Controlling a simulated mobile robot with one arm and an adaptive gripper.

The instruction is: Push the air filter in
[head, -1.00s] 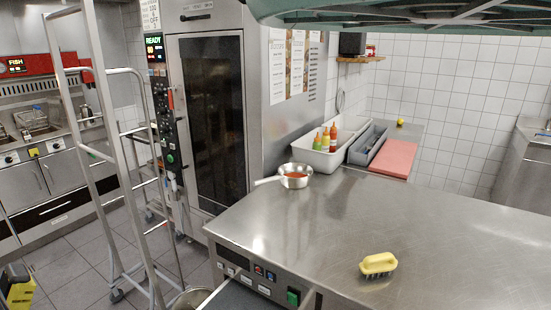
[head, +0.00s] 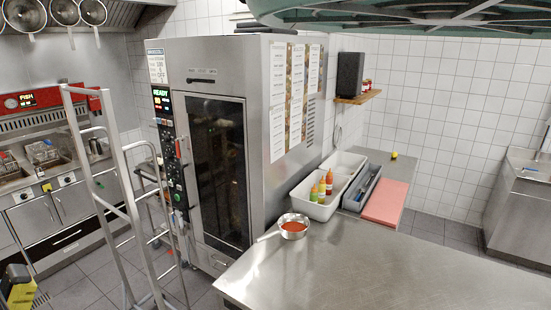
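I cannot make out an air filter for certain in the head view. A tall steel oven (head: 216,140) with a dark glass door (head: 217,165) stands left of the middle. Its control panel (head: 168,150) is on the left side of its front, with a lit green display. The panel's lower part is partly hidden by a metal rack. My gripper is not in view.
A tall metal rack (head: 104,205) stands before the oven. A steel counter (head: 390,270) fills the lower right, holding a bowl of red sauce (head: 293,226). A white tub with bottles (head: 322,212) and a red board (head: 386,202) lie behind. Fryers (head: 50,190) stand at left.

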